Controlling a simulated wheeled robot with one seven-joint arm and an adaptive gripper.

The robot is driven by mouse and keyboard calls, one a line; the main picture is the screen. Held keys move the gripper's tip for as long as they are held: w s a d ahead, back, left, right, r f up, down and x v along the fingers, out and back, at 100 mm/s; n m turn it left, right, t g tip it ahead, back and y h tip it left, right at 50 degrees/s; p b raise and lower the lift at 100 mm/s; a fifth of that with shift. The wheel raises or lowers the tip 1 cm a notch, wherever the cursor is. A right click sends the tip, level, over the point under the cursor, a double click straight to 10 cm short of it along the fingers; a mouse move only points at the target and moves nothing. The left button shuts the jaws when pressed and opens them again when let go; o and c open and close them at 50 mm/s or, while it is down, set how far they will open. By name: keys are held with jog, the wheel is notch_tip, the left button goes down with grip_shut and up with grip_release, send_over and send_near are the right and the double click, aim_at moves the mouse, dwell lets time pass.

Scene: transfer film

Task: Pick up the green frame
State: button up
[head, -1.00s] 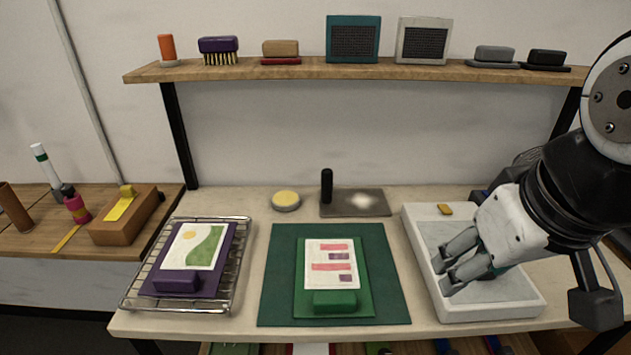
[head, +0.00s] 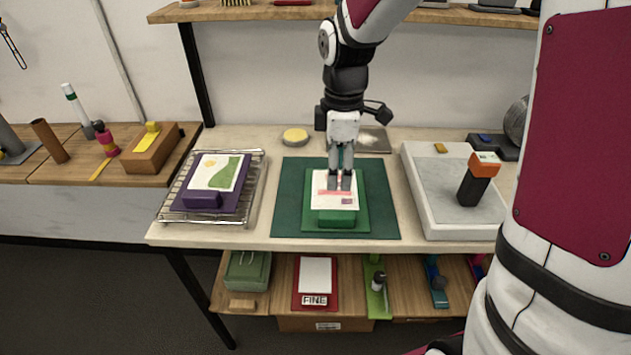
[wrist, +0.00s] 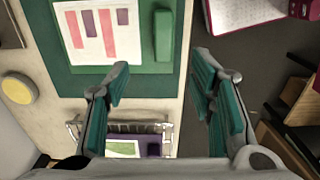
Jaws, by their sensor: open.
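The green frame (head: 312,213) lies flat on a dark green mat (head: 287,222) in the middle of the table. It carries a white sheet with pink and purple bars, and a raised green grip block (head: 337,217) sits at its near edge. In the wrist view the grip block (wrist: 163,36) shows at the top, beside the printed sheet (wrist: 96,33). My gripper (head: 339,187) points down and is over the sheet in the head view, covering part of it. In the wrist view its fingers (wrist: 160,78) are well apart with nothing between them. Its exact height above the frame is unclear.
A purple frame (head: 240,203) lies on a wire rack (head: 254,214) at left. A white tray (head: 430,215) at right holds an orange-topped black tool (head: 475,182). A yellow round pad (head: 295,136) is behind. A lower shelf (head: 350,272) holds several items below the table.

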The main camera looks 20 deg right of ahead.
send_over(336, 213)
notch_tip(336, 213, down, 8)
jog(key=shift+w+r, duration=0.1)
jog(key=shift+w, duration=0.05)
jog(key=shift+s+f, duration=0.15)
jog(key=shift+f, duration=1.3)
jog(key=shift+s+f, duration=0.1)
jog(key=shift+f, duration=1.35)
jog(key=shift+c, duration=0.6)
grip_shut()
